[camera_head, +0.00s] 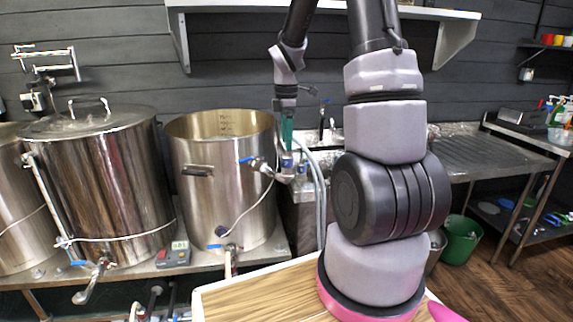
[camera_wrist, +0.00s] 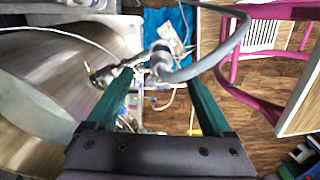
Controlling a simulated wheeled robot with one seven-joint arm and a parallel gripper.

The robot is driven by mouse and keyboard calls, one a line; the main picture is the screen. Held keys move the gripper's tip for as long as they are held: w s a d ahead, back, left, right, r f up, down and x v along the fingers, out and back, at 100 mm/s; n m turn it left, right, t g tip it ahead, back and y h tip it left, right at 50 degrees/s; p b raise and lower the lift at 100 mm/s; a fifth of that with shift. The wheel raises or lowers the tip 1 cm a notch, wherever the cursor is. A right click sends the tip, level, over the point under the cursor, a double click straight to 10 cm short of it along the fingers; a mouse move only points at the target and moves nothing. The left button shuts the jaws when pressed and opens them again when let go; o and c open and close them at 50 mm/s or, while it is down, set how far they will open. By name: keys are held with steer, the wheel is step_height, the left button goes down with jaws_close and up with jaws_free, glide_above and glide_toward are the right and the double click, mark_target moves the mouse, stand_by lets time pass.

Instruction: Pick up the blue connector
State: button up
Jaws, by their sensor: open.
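The blue connector (camera_head: 287,162) hangs at the end of the grey hose, beside the valve on the right side of the open steel pot (camera_head: 222,185). In the wrist view, a fitting at the hose end (camera_wrist: 162,64) appears between and just beyond my fingertips. Its blue colour is hard to make out there. My gripper (camera_head: 287,138) points down just above the connector in the head view. Its green fingers (camera_wrist: 158,82) are apart in the wrist view, with no contact visible. Whether the connector lies fully between them is unclear.
A lidded steel kettle (camera_head: 105,180) stands left of the open pot on a metal bench. The grey hose (camera_wrist: 222,56) curves close past the right finger. A pink chair (camera_wrist: 255,55) stands beyond, right.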

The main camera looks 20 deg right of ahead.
mark_target(287, 156)
step_height(287, 156, down, 8)
steer(key=shift+s+d, duration=0.1)
stand_by(0.4)
jaws_close()
